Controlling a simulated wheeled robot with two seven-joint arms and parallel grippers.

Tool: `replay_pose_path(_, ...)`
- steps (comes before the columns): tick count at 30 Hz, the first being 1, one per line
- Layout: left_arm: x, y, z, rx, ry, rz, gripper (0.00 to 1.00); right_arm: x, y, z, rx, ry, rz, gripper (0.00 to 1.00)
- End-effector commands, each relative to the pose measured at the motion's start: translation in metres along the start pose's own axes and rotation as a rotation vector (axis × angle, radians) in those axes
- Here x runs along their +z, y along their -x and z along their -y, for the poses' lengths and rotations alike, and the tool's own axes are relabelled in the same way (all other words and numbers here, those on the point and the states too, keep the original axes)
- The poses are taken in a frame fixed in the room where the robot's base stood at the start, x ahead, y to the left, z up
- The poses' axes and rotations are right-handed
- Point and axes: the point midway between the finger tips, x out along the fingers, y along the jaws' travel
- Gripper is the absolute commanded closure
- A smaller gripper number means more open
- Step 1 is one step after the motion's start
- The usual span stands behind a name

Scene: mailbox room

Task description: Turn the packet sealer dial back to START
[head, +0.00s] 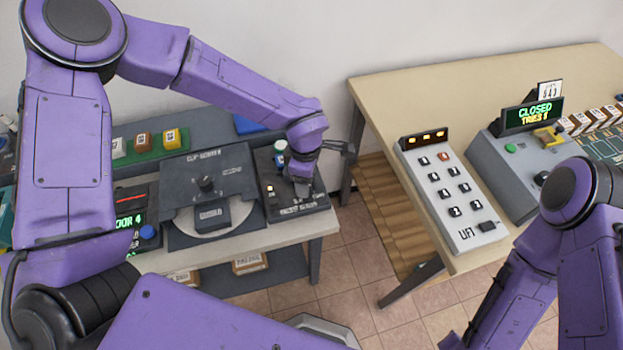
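A grey machine with a round plate (182,221) stands left of the sealer. A green tray (150,153) with small blocks is behind it. Across a floor gap, the right-hand table (390,95) bears a LIFT button panel (450,190) and a CLOSED display (533,114).

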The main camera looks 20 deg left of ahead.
Motion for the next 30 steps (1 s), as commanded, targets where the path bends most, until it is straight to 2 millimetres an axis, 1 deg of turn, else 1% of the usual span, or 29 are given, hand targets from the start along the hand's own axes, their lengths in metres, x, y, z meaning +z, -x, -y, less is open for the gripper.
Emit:
replay_pose_path(6, 0.001, 0.052, -0.003, 0.005, 0.001, 0.004, 0.37, 0.003, -0.006, 0.001, 0.0, 0.0, 0.0, 0.57)
replay_pose_path(9, 0.002, 0.072, -0.003, 0.005, 0.0, 0.003, 0.37, 0.003, -0.008, 0.001, 0.0, 0.0, 0.0, 0.57)
replay_pose_path(12, 0.003, 0.086, -0.004, 0.003, -0.002, 0.002, 0.37, 0.004, -0.009, 0.001, 0.0, 0.0, 0.0, 0.57)
replay_pose_path(16, 0.003, 0.093, -0.004, 0.002, -0.004, 0.001, 0.37, 0.004, -0.009, 0.001, 0.0, 0.0, 0.0, 0.57)
replay_pose_path(30, 0.003, 0.096, -0.003, 0.001, -0.004, 0.001, 0.37, 0.003, -0.006, 0.001, 0.0, 0.0, 0.0, 0.57)
